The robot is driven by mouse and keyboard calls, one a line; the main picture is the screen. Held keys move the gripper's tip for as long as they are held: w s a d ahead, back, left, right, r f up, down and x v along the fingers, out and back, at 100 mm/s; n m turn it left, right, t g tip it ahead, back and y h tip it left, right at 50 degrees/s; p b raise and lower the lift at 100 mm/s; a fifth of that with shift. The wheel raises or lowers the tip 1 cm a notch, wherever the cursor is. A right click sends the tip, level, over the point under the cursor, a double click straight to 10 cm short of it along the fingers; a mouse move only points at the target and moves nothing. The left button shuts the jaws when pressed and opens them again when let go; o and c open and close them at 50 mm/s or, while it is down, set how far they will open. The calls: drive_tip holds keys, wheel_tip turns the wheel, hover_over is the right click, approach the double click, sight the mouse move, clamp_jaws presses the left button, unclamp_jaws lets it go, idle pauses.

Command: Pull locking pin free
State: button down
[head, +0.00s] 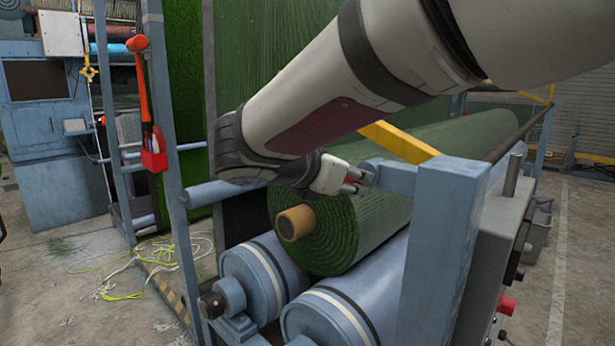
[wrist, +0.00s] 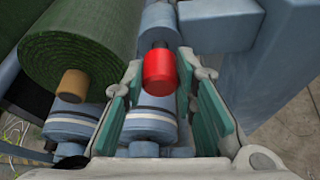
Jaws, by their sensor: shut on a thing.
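The locking pin shows as a red cylindrical knob (wrist: 159,70) on a dark shaft in the wrist view, in front of a blue-grey cylindrical fitting. My gripper (head: 358,179) is at the blue frame bracket beside the turf roll in the head view. Its teal-padded fingers stand on either side of the red knob in the wrist view, and it is shut on the pin's knob. Only a small bit of red shows between the fingers in the head view. How deep the shaft sits in the fitting is hidden.
A green turf roll (head: 372,218) with an orange-brown core (head: 296,222) rests on blue rollers (head: 322,318) below my gripper. A blue post (head: 440,250) and a grey control box (head: 492,240) stand close on the right. Loose straps (head: 165,262) lie on the floor at left.

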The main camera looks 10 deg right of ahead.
drive_tip(key=shift+s+a, duration=0.5)
drive_tip(key=shift+a, duration=0.3)
drive_tip(key=shift+s+a, duration=0.25)
drive_tip(key=shift+s+a, duration=0.2)
drive_tip(key=shift+a, duration=0.05)
drive_tip(key=shift+s+a, duration=0.2)
drive_tip(key=shift+a, duration=0.1)
drive_tip(key=shift+s+a, duration=0.15)
drive_tip(key=shift+a, duration=0.1)
drive_tip(key=shift+s+a, duration=0.2)
drive_tip(key=shift+a, duration=0.1)
drive_tip(key=shift+s+a, duration=0.8)
drive_tip(key=shift+a, duration=0.3)
drive_tip(key=shift+s+a, duration=0.2)
drive_tip(key=shift+a, duration=0.05)
drive_tip(key=shift+s+a, duration=0.2)
drive_tip(key=shift+a, duration=0.1)
